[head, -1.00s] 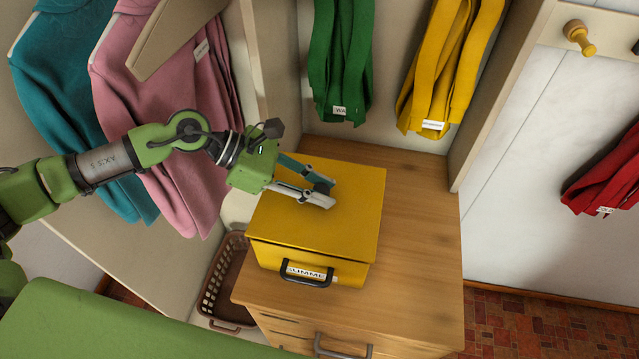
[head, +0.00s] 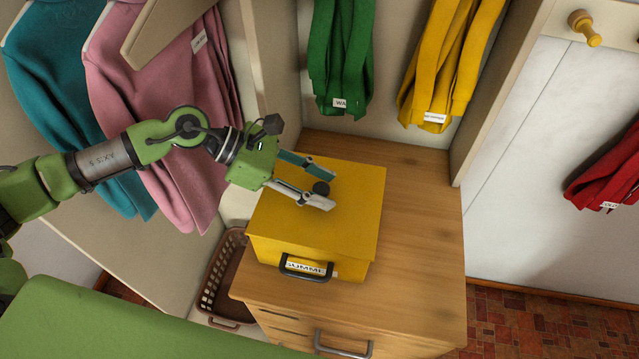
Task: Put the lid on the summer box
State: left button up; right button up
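The yellow summer box (head: 345,268) stands on the wooden chest of drawers, with a dark handle and a white label reading "SUMME…" on its front. Its yellow lid (head: 350,225) lies flat over the top, its edges lined up with the box; no gap shows between them. A dark round knob (head: 321,188) stands on the lid. My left gripper (head: 331,190) is over the lid, open, with one finger on either side of the knob and visible space between. My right gripper is not in view.
The wooden top (head: 420,215) is bare to the right of the box. A brown basket (head: 222,275) is at the lower left. Green (head: 340,60) and yellow (head: 445,70) garments hang behind; pink (head: 180,130) and teal ones hang at left.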

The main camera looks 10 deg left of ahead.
pick_arm(q)
jog(key=shift+r+p, duration=0.45)
jog(key=shift+p, duration=0.1)
jog(key=shift+r+p, duration=0.45)
jog(key=shift+p, duration=0.1)
jog(key=shift+a+f+b, duration=0.15)
jog(key=shift+a+b, duration=0.6)
jog(key=shift+b, duration=0.2)
jog(key=b+v, duration=0.2)
jog(key=v, duration=0.3)
jog(key=shift+s+a+r, duration=0.1)
jog(key=shift+r, duration=0.15)
jog(key=shift+a+r, duration=0.15)
jog(key=shift+r, duration=0.15)
